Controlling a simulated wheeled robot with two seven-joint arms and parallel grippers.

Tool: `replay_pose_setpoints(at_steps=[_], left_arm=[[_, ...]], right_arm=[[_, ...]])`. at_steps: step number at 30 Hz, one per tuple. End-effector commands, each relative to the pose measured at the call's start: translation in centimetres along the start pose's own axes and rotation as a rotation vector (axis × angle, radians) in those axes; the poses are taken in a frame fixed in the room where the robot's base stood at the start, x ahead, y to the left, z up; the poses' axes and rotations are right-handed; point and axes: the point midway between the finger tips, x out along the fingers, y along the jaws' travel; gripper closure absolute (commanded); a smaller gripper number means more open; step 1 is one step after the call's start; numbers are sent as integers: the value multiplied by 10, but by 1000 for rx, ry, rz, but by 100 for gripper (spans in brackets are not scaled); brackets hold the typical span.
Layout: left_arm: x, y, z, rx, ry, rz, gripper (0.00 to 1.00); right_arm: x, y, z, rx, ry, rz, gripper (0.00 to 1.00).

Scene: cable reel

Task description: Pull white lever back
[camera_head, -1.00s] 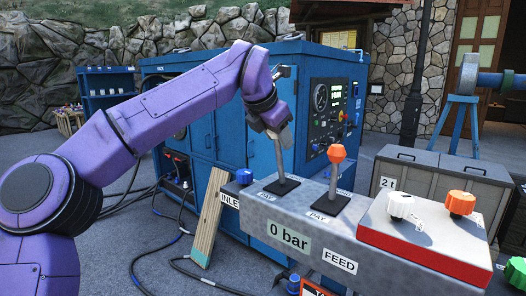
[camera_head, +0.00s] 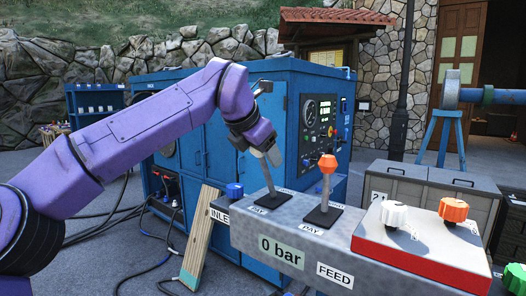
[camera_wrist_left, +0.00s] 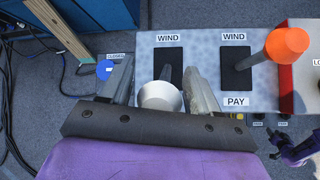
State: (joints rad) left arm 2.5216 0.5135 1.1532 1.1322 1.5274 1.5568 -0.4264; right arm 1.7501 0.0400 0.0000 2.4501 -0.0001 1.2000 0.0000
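The white lever has a pale conical knob (camera_wrist_left: 160,96) and a grey stem (camera_head: 269,181) rising from a dark slotted plate on the grey control box (camera_head: 252,222). The stem leans slightly left in the head view. My left gripper (camera_wrist_left: 160,85) is around the knob, one finger on each side. Narrow gaps show between knob and fingers in the left wrist view, so it looks open. In the head view the gripper (camera_head: 262,150) hides the knob. Part of my right arm (camera_wrist_left: 300,150) shows at the lower right of the wrist view; its finger state is unclear.
An orange-knobbed lever (camera_head: 327,164) stands just right of the white one. A red-and-white box with a white knob (camera_head: 394,214) and an orange knob (camera_head: 453,210) is farther right. A blue cabinet (camera_head: 205,145) stands behind. A plank (camera_head: 199,240) leans left of the control box.

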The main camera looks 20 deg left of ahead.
Motion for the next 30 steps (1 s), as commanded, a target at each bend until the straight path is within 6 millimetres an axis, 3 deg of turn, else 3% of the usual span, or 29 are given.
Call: replay_pose_setpoints(at_steps=[11, 22, 30], left_arm=[[-7, 1, 0, 0, -5, 3, 31], [-88, 1, 0, 0, -5, 4, 31], [-106, 0, 0, 0, -1, 2, 31]], right_arm=[[1, 0, 0, 0, 0, 0, 57], [5, 0, 2, 0, 0, 0, 57], [5, 0, 2, 0, 0, 0, 57]])
